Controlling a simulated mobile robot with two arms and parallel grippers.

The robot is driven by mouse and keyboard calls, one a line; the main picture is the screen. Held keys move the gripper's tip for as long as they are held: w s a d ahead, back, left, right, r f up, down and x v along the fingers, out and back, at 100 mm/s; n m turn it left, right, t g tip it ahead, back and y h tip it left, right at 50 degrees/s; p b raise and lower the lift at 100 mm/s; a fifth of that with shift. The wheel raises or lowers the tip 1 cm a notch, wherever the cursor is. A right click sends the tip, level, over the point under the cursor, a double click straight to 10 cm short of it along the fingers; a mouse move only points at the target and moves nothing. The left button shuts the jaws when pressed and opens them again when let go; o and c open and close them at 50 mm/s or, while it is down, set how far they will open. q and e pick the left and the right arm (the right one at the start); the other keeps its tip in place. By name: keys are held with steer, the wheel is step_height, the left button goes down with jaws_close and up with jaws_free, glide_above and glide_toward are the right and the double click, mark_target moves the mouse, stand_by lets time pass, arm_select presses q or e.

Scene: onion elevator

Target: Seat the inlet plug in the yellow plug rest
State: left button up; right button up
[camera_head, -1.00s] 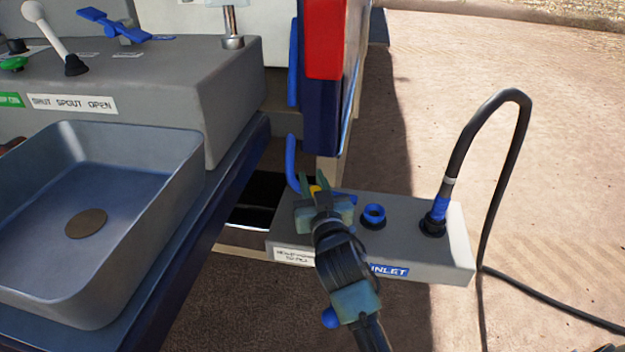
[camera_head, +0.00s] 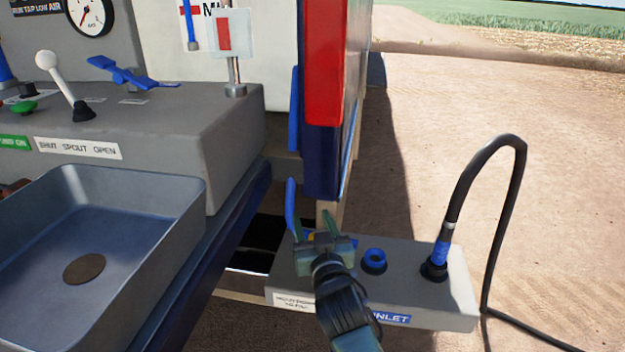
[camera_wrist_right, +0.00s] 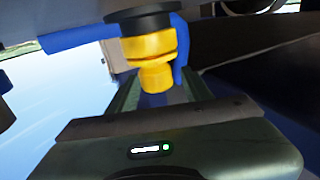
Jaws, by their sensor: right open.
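The inlet plug (camera_head: 441,252) is a blue-bodied plug on a thick black cable. It stands upright in a black socket at the right end of a grey box with a blue INLET label (camera_head: 391,318). A stepped yellow piece (camera_wrist_right: 150,50) with a black flange shows between my right gripper's fingers in the wrist view; whether it is the plug rest I cannot tell. In the head view only a bit of yellow (camera_head: 310,238) shows behind that gripper. My right gripper (camera_head: 312,224) is open over the box's left end, apart from the plug. My left gripper is not in view.
An empty blue socket (camera_head: 375,257) sits mid-box, between gripper and plug. A blue upright bar (camera_head: 291,205) stands close left of my right gripper. A grey basin (camera_head: 140,225) and a lever console (camera_head: 180,130) are at left. The cable (camera_head: 505,215) arches up, then runs right.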

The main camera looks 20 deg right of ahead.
arm_select(q)
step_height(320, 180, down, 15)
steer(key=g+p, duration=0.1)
steer(key=p, duration=0.4)
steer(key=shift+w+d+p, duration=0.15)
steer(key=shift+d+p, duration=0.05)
steer(key=shift+p, duration=0.1)
arm_select(e)
step_height(320, 180, up, 19)
steer(key=shift+f, duration=0.15)
